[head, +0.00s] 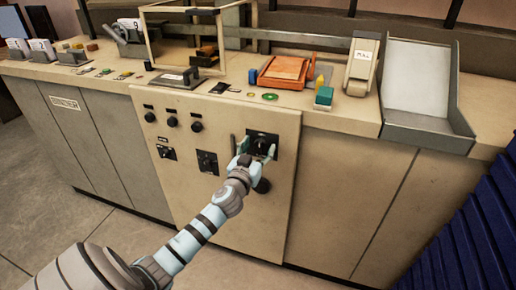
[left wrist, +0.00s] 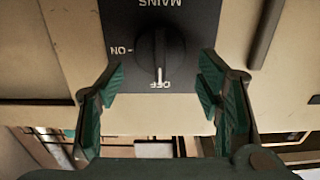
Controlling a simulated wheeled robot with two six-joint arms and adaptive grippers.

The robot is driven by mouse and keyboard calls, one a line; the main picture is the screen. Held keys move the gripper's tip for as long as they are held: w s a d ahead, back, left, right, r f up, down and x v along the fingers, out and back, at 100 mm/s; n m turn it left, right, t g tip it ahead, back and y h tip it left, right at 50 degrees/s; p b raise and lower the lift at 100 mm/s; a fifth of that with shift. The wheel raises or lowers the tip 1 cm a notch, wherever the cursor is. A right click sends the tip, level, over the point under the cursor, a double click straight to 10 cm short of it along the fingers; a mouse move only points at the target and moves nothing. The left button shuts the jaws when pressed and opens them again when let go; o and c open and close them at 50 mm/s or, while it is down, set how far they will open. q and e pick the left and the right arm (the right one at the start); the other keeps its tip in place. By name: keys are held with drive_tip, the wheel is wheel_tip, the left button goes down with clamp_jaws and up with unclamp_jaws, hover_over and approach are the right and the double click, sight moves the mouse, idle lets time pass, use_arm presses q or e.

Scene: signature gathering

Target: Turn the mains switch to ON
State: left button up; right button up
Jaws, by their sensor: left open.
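The mains switch (head: 264,139) is a black plate with a dark rotary knob, set in the cream front panel of the counter. In the left wrist view it appears upside down, with the knob (left wrist: 153,52) at top centre. The knob's white mark points at OFF; ON is printed to the left in that view. My left gripper (head: 254,152) is in front of the switch and partly hides it. In the wrist view its teal-padded fingers (left wrist: 164,92) are spread open and empty, left and right of the knob's line, apparently short of the knob. My right gripper is not in view.
The front panel has several other knobs (head: 172,122) and a dark round knob (head: 262,186) just below my gripper. The counter top holds an orange tray (head: 285,72), a grey metal chute (head: 420,85) and a frame (head: 152,45). Blue ribbed objects (head: 475,245) stand at right.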

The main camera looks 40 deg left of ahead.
use_arm(q)
drive_tip(key=shift+c, duration=0.6)
drive_tip(key=c, duration=1.1)
drive_tip(key=shift+o, duration=0.2)
drive_tip(key=shift+m, duration=0.3)
drive_tip(key=m, duration=0.3)
drive_tip(key=shift+w+d+m, duration=0.1)
drive_tip(key=shift+d+m, duration=0.15)
drive_tip(key=shift+m, duration=0.05)
drive_tip(key=m, duration=0.3)
drive_tip(key=m+p, duration=0.1)
drive_tip(key=shift+w+d+f+m, duration=0.1)
drive_tip(key=shift+d+f+m, duration=0.15)
drive_tip(key=shift+d+m, duration=0.05)
drive_tip(key=m, duration=0.4)
drive_tip(key=shift+d+f, duration=0.15)
drive_tip(key=shift+f, duration=0.15)
drive_tip(key=m, duration=0.5)
drive_tip(key=shift+d+f+p, duration=0.1)
drive_tip(key=shift+f+p, duration=0.3)
